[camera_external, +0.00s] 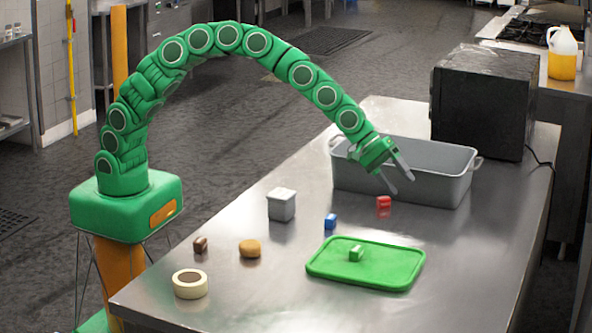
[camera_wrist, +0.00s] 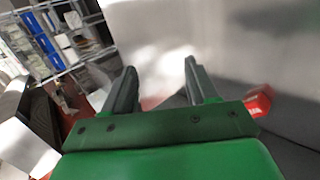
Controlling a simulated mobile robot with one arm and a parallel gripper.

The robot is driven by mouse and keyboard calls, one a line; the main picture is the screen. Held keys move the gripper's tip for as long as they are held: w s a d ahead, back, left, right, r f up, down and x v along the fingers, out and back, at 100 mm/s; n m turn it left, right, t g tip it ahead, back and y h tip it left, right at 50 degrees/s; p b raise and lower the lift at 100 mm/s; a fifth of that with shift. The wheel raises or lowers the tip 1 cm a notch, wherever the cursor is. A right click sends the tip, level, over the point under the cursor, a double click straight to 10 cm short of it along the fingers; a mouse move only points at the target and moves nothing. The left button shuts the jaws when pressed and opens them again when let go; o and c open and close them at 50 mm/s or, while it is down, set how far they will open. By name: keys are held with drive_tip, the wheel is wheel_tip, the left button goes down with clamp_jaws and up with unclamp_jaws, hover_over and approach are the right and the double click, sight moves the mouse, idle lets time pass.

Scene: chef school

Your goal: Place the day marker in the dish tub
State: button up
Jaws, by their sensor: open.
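The grey dish tub (camera_external: 440,187) stands at the back of the steel table. My gripper (camera_external: 399,183) is open and empty at the tub's front left, its fingers angled down to the right. A small red block (camera_external: 383,202) with pale markings is close below the fingers, by the tub's front wall. It also shows in the wrist view (camera_wrist: 258,101), right of the open fingers (camera_wrist: 160,72). A small blue block (camera_external: 330,221) lies farther forward, and a small green block (camera_external: 356,253) sits on the green tray (camera_external: 400,275). I cannot tell which block is the day marker.
A grey lidded box (camera_external: 281,205) stands left of the blue block. A brown block (camera_external: 200,245), a bun (camera_external: 250,249) and a tape roll (camera_external: 190,284) lie toward the table's front left. A black appliance (camera_external: 478,105) stands behind the tub.

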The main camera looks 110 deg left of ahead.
drive_tip(key=s+a+f+m+g+y, duration=0.1)
drive_tip(key=s+a+f+m+g, duration=0.1)
drive_tip(key=s+a+m+g, duration=0.15)
drive_tip(key=m+g+y, duration=0.2)
drive_tip(key=m+g, duration=0.1)
drive_tip(key=m, duration=0.2)
approach(381, 197)
drive_tip(key=f, duration=0.2)
drive_tip(key=shift+n, duration=0.25)
drive_tip(key=shift+a+x, duration=0.1)
drive_tip(key=shift+x, duration=1.75)
drive_tip(key=shift+a+x, duration=0.15)
drive_tip(key=shift+x, duration=1.65)
drive_tip(key=shift+w+r, duration=0.1)
drive_tip(key=shift+w, duration=0.05)
drive_tip(key=shift+c, duration=0.4)
clamp_jaws()
drive_tip(key=shift+r, duration=0.1)
